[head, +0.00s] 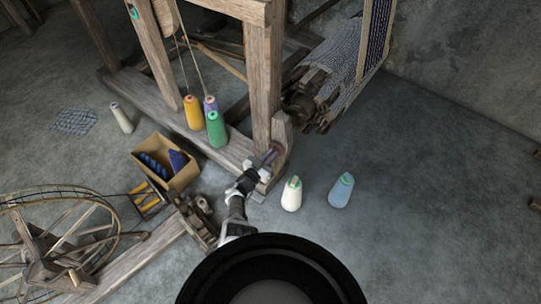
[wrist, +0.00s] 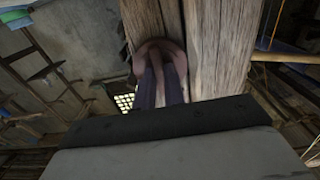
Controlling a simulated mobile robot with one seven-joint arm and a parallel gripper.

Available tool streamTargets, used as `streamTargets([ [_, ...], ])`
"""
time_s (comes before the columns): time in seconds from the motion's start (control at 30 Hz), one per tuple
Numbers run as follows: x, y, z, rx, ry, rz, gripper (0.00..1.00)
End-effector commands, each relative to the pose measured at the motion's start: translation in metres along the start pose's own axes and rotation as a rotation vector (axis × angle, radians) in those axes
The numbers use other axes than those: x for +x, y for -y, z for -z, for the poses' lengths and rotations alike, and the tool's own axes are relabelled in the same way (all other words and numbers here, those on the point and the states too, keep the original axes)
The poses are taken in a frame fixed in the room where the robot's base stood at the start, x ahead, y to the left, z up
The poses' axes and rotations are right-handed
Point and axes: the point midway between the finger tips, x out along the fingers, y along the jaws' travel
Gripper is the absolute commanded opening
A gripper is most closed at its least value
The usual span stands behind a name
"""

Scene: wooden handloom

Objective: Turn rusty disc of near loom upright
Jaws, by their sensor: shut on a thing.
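The rusty disc (wrist: 146,49) is a reddish-brown rounded piece on the face of a wooden loom upright in the wrist view. In the head view it shows only as a small brownish patch by the foot of the near loom's upright (head: 263,85). My gripper (head: 269,157) reaches to the lower end of that upright. In the wrist view my gripper's dark fingers (wrist: 161,72) are close together and shut on the disc, hiding its middle. I cannot tell the disc's turn angle.
Yellow, purple and green (head: 216,130) cones stand on the loom's base beam. White (head: 291,196) and blue (head: 341,191) cones stand on the floor to the right. A cardboard box (head: 184,177) and a spinning wheel (head: 50,245) are left.

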Motion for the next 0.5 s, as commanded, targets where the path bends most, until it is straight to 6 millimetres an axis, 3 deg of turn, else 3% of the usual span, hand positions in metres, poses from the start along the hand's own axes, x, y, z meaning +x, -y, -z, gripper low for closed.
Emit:
streamTargets([
  [0.43, -0.0006, -0.0004, -0.0006, -0.012, 0.0, 0.0, 0.0],
  [0.47, -0.0006, -0.0004, -0.0006, -0.012, 0.0, 0.0, 0.15],
  [0.5, -0.0006, -0.0004, -0.0006, -0.012, 0.0, 0.001, 0.2],
])
